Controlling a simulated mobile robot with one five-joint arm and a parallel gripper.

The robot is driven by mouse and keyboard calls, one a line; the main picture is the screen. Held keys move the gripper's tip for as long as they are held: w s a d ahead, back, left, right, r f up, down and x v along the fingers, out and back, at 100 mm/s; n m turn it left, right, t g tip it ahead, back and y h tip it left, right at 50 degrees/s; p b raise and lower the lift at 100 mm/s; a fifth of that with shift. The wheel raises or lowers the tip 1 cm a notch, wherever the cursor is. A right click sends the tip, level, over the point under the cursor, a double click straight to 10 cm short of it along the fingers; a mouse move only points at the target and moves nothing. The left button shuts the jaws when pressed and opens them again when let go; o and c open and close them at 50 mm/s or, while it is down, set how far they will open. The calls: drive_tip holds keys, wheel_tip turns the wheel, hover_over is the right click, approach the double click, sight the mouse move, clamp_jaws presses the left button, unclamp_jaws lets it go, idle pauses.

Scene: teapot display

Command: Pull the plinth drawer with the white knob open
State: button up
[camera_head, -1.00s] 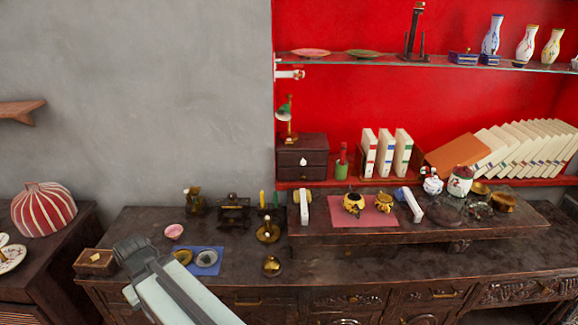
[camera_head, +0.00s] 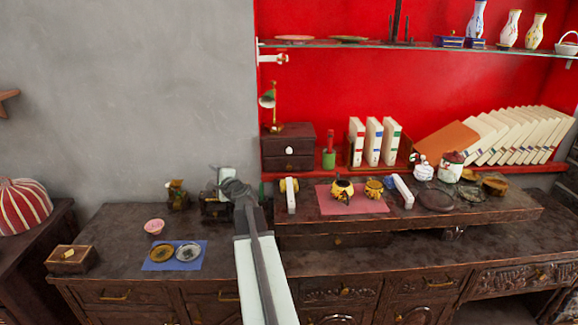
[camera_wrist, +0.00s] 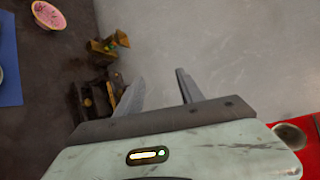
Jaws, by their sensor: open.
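A small dark wooden plinth (camera_head: 303,134) with two drawers stands on the red shelf. Its upper drawer (camera_head: 275,151) carries the white knob (camera_head: 290,151); the lower drawer (camera_head: 274,164) has a darker knob. Both drawers look shut. My gripper (camera_head: 235,187) is left of the plinth and lower in the head view, over the back of the desk, apart from the knob. In the wrist view my gripper (camera_wrist: 160,82) is open, with nothing between its fingers. The white knob does not show in the wrist view.
A green-shaded brass lamp (camera_head: 274,115) stands on the plinth. A green cup (camera_head: 328,159) and upright white books (camera_head: 373,142) are to its right. A glass shelf (camera_head: 400,45) runs above. Dark figurines (camera_head: 178,194) and a pink bowl (camera_head: 154,226) stand on the desk.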

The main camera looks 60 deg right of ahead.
drive_tip(key=s+d+m+g+h, duration=0.1)
drive_tip(key=s+d+m+h, duration=0.5)
drive_tip(key=d, duration=0.5)
drive_tip(key=m+g+h+b, duration=0.2)
drive_tip(key=m+g+h, duration=0.15)
drive_tip(key=m, duration=0.35)
approach(289, 152)
drive_tip(key=shift+w+d+r, duration=0.25)
drive_tip(key=shift+d+r, duration=0.1)
drive_tip(key=shift+d, duration=0.25)
drive_tip(key=shift+y, duration=0.25)
drive_tip(key=x, duration=0.7)
drive_tip(key=shift+w+d, duration=0.25)
drive_tip(key=shift+w, duration=0.05)
clamp_jaws()
